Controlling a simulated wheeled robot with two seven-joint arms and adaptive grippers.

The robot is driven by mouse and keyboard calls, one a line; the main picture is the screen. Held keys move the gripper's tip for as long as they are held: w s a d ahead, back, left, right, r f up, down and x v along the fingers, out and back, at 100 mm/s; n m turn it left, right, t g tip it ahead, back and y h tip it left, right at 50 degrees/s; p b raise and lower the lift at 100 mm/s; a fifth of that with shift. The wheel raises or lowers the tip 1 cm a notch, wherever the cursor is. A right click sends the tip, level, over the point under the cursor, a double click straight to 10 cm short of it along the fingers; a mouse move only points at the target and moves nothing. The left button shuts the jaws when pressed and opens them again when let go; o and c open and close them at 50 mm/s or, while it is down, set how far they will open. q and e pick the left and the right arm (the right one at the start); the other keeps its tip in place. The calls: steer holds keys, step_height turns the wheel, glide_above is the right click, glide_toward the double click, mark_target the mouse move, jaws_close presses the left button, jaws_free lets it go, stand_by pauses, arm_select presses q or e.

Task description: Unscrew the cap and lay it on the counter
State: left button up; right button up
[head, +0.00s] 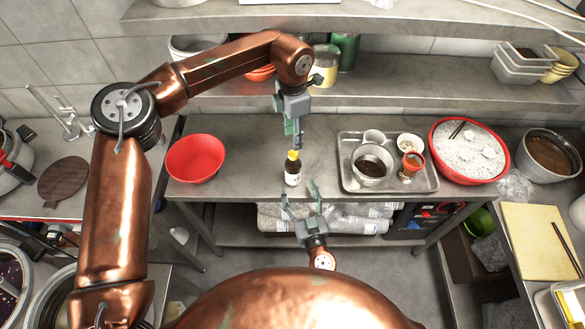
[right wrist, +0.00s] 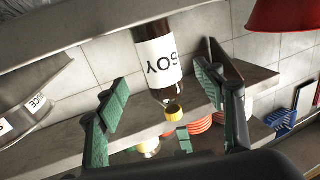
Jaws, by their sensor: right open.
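A dark soy bottle (head: 292,175) with a white label stands upright near the front edge of the counter (head: 250,150). Its yellow cap (head: 293,155) is on top. The bottle (right wrist: 157,55) appears upside down in the right wrist view, with the cap (right wrist: 173,113) below it. My left gripper (head: 294,138) points down just above the cap; its finger gap is unclear. My right gripper (head: 299,192) is open at the front of the counter, its fingers spread toward the bottle. In its wrist view the fingers (right wrist: 160,92) flank the bottle without visible contact.
A red bowl (head: 196,158) stands to the left. A metal tray (head: 352,184) with several bowls and a red cup is to the right, beside a large red basin (head: 487,141). A shelf (head: 390,95) runs behind. Bare counter lies around the bottle.

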mark_target(295, 179)
steer(key=shift+x, duration=3.85)
steer(key=shift+c, duration=0.5)
jaws_close()
